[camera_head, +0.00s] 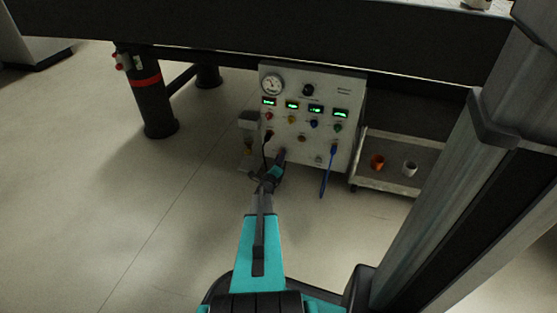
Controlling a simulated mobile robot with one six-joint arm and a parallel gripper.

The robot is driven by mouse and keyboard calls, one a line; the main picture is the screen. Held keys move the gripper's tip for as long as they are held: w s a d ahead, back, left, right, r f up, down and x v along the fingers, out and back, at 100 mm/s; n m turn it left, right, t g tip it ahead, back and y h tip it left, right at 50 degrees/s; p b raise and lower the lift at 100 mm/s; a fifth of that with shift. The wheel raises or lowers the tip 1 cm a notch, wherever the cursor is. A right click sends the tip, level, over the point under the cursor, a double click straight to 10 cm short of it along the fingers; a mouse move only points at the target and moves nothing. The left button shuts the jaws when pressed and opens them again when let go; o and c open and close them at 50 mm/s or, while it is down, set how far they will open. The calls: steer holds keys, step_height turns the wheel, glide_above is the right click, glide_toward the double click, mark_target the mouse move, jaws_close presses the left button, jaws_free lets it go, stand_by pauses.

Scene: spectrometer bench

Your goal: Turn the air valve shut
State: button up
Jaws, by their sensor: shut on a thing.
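A pale instrument panel (350,122) stands under the dark bench. My gripper (277,170) reaches the lower left front of this panel, below the row of coloured knobs. It is shut on a small dark part (281,154) there, which appears to be the air valve's handle. My fingers hide much of this part, so its angle cannot be told. A round dial gauge (273,84) is at the panel's upper left.
A low cart (374,181) with an orange cup (377,162) and a white cup (409,168) stands at right. A bench leg (151,105) stands left; the floor before it is clear.

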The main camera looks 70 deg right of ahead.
steer(key=shift+s+d+n+p, duration=0.15)
steer(key=shift+n+p, duration=1.1)
steer(key=shift+n, duration=2.65)
steer(key=shift+s+a+n+p, duration=0.1)
steer(key=shift+n+p, duration=1.15)
steer(key=shift+n, duration=2.65)
steer(key=o, duration=1.1)
steer(key=shift+c, duration=0.2)
steer(key=shift+w, duration=0.1)
